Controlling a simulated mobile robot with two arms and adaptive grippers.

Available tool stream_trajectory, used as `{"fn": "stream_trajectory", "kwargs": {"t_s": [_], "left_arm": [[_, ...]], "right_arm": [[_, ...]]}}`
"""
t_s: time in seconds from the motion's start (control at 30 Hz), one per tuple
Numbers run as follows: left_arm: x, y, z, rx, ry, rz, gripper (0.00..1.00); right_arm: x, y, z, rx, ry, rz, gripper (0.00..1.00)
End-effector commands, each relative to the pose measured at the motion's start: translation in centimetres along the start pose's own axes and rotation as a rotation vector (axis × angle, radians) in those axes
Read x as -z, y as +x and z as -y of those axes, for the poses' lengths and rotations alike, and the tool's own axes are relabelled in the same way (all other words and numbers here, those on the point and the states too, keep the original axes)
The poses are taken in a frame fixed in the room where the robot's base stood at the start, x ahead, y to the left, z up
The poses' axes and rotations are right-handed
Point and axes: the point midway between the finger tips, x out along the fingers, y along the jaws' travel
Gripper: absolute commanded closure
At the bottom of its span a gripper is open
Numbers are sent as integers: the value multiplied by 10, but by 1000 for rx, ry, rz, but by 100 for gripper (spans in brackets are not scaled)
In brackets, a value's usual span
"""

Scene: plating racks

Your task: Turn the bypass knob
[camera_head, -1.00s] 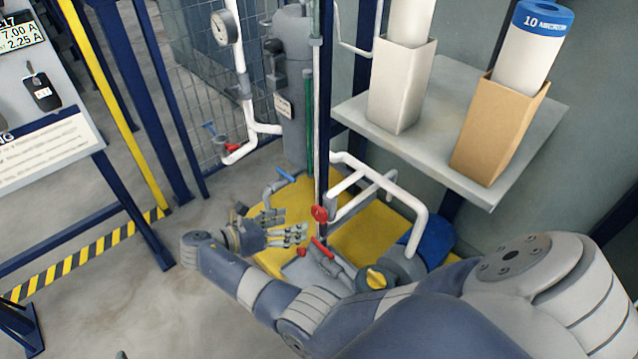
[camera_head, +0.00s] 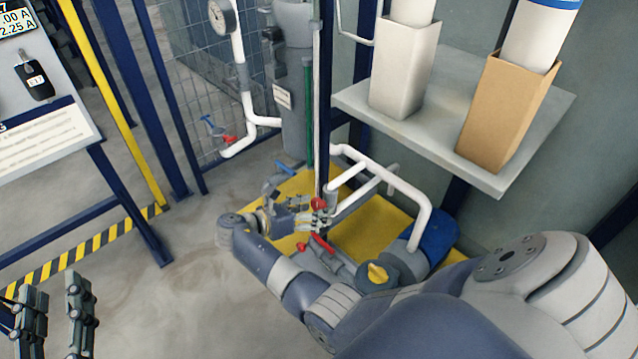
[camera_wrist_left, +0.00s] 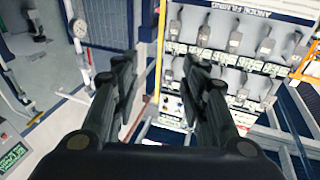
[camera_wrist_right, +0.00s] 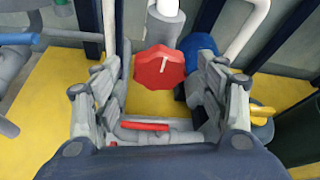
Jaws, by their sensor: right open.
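A red faceted knob (camera_head: 318,204) with a white mark sits on the end of a pipe; I see no label naming it as the bypass knob. In the right wrist view the red knob (camera_wrist_right: 160,67) appears between the fingers, toward their tips. My right gripper (camera_head: 306,212) is open at the knob, a finger on each side in its wrist view; I cannot tell whether they touch it. My left gripper (camera_head: 55,308) is open and empty at the lower left of the head view, far from the knob.
A red lever handle (camera_head: 320,244) and a yellow knob (camera_head: 377,273) are close below the red knob. White pipes (camera_head: 395,178) rise behind it. A grey shelf (camera_head: 440,130) with filter boxes overhangs at right. Floor at left is clear.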

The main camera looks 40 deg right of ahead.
Motion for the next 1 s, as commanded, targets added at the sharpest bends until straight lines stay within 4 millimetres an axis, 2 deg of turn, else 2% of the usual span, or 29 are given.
{"fn": "stream_trajectory", "kwargs": {"t_s": [0.2,0.4,0.8,0.87,1.0], "left_arm": [[30,-1,-4,-9,-5,-164,60],[49,-4,-6,-14,-8,-259,60],[56,-5,-7,-15,-9,-291,60],[55,-5,-7,-15,-9,-290,60],[55,-5,-7,-16,-9,-290,60]], "right_arm": [[2,14,0,1,1,-1,33],[1,21,0,0,0,0,33],[0,23,0,0,0,0,33],[0,23,0,0,0,0,44],[0,23,0,0,0,0,76]]}}
